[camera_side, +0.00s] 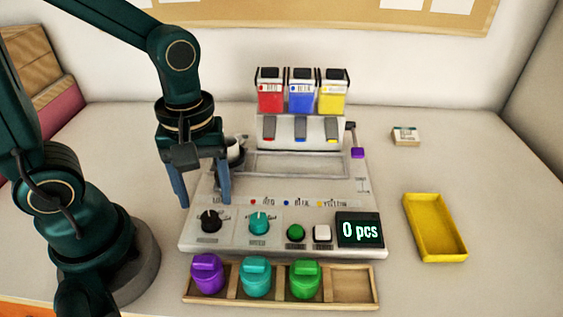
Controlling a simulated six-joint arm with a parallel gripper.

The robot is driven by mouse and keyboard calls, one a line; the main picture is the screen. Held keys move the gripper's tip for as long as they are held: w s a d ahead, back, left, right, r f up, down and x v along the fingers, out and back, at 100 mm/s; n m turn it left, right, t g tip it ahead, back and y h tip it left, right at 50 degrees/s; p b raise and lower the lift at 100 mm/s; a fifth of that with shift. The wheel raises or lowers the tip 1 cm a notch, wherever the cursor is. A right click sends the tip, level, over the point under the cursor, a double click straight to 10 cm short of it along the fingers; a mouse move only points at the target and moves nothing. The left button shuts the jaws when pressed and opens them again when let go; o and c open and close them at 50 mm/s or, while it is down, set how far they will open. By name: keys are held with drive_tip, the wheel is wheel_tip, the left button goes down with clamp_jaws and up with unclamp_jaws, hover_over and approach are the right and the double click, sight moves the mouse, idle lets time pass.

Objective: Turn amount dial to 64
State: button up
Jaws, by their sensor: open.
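The machine's panel holds a black dial (209,221) at the left and a teal dial (259,222) to its right. The labels by the dials are too small to read, so I cannot tell which is the amount dial. The display (360,230) reads "0 pcs". My gripper (205,197) points down with its blue fingers apart and nothing between them. It is above and behind the black dial, apart from it, near the machine's left edge.
A green button (296,232) and a white button (322,233) sit beside the display. Red, blue and yellow hoppers (301,97) stand at the back. A wooden rack (355,286) with purple, teal and green jars is in front. A yellow tray (462,256) lies right.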

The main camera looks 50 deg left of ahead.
sight(209, 216)
drive_tip(key=shift+f, duration=2.25)
clamp_jaws()
